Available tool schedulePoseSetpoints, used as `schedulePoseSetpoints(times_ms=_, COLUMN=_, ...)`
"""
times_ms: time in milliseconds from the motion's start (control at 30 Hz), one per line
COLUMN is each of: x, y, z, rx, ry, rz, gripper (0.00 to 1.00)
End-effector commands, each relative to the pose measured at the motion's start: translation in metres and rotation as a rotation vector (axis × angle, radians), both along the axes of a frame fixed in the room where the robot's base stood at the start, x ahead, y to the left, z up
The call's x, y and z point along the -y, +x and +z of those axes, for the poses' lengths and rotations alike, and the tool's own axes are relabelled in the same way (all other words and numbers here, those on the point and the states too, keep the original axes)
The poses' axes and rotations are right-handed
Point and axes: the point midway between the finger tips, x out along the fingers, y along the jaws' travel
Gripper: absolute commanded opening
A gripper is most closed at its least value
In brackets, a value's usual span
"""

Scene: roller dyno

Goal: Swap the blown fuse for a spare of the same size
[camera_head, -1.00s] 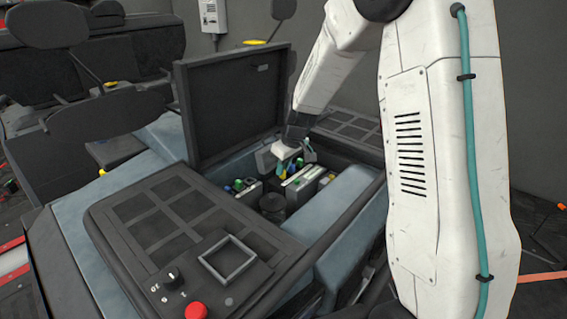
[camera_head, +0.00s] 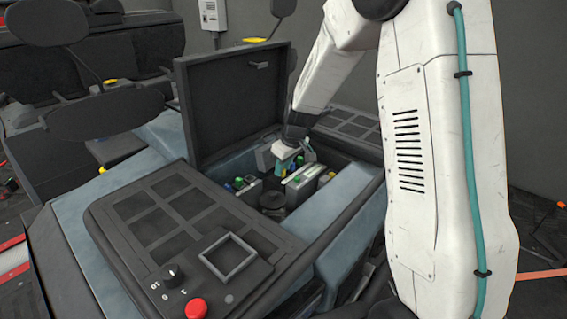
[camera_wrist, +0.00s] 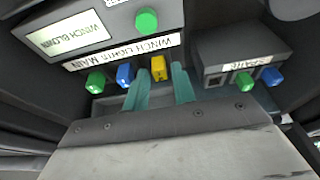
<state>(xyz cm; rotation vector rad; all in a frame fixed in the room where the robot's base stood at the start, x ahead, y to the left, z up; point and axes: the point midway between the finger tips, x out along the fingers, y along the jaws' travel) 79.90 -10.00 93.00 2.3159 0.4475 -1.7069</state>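My gripper (camera_wrist: 164,80) is open, its two teal fingers reaching down to the fuse row. The yellow fuse (camera_wrist: 158,68) stands between the fingertips, close to the left finger, with a gap to the right one. A blue fuse (camera_wrist: 125,73) and a green fuse (camera_wrist: 95,82) stand left of it, below the label "WINCH LIGHTS MAIN" (camera_wrist: 122,50). A display (camera_wrist: 68,36) reads "WINCH BLOWN". The spare holder (camera_wrist: 235,50) at right bears a green spare (camera_wrist: 243,80) and a blue spare (camera_wrist: 270,75); a dark empty-looking slot (camera_wrist: 215,80) is left of them.
The open lid (camera_head: 235,105) stands upright behind the compartment. A grey side wall (camera_head: 345,205) borders it at right. A green button (camera_wrist: 146,20) sits above the fuse row. A front panel with a red button (camera_head: 195,308) lies nearer.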

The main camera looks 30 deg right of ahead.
Motion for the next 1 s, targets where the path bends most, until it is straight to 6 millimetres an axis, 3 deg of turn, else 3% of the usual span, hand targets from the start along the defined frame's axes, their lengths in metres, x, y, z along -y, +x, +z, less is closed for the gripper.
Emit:
schedulePoseSetpoints(times_ms=367, x=0.000, y=-0.001, z=0.004, rx=0.001, ry=0.000, rz=0.000, gripper=0.39)
schedulePoseSetpoints(times_ms=733, x=0.007, y=-0.016, z=0.059, rx=0.003, ry=-0.001, rz=0.000, gripper=0.39)
schedulePoseSetpoints(times_ms=1000, x=0.008, y=-0.022, z=0.076, rx=0.000, ry=0.000, rz=-0.001, gripper=0.39)
